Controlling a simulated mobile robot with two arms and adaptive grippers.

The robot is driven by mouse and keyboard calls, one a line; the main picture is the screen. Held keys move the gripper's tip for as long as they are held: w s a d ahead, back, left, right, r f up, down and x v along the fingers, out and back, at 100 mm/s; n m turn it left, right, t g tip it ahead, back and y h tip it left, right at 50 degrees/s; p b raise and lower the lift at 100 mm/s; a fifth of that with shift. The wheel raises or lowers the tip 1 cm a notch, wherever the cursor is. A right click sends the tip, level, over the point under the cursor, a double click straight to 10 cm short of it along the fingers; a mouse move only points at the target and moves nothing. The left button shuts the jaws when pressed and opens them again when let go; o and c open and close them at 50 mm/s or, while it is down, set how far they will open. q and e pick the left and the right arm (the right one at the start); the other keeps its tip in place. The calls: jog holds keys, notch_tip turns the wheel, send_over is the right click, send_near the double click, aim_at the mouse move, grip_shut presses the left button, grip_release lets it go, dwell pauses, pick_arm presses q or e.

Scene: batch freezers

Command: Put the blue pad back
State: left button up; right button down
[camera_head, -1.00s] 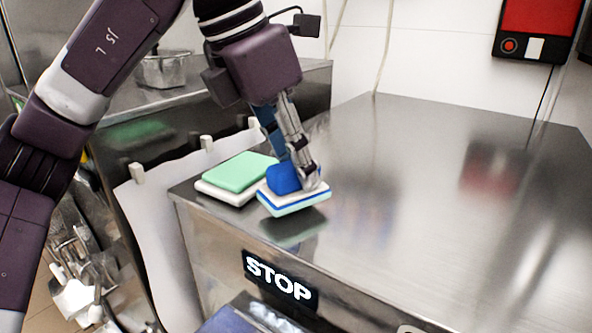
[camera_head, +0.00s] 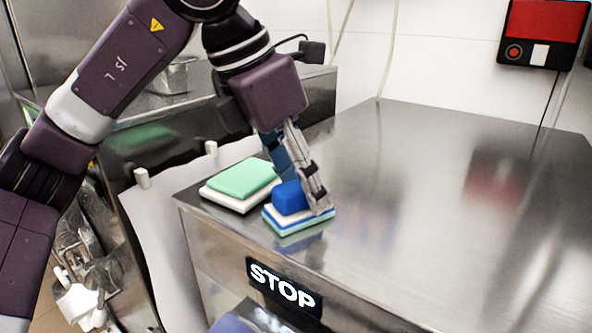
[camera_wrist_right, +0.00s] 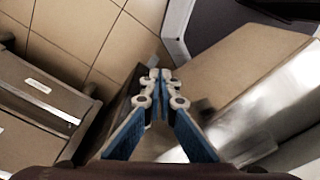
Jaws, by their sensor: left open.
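The blue pad (camera_head: 298,219) has blue, white and pale green layers and a blue block (camera_head: 289,197) on top. It rests on the steel top (camera_head: 430,200) near the front left edge in the head view. My left gripper (camera_head: 305,200) is open, pointing down at the pad, with its fingers beside the blue block and its tips at the pad's right side. The fingers hide part of the block and pad. My right gripper (camera_wrist_right: 157,80) looks shut and empty, its tips close together in the right wrist view, away from the pad.
A green and white pad (camera_head: 241,182) lies just left of the blue pad. The steel top to the right is clear. A STOP display (camera_head: 284,287) is on the front face. A red and black box (camera_head: 541,33) hangs on the wall. A metal container (camera_head: 172,75) stands behind.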

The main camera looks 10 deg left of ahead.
pick_arm(q)
jog(key=v, duration=1.2)
jog(key=shift+b, duration=0.4)
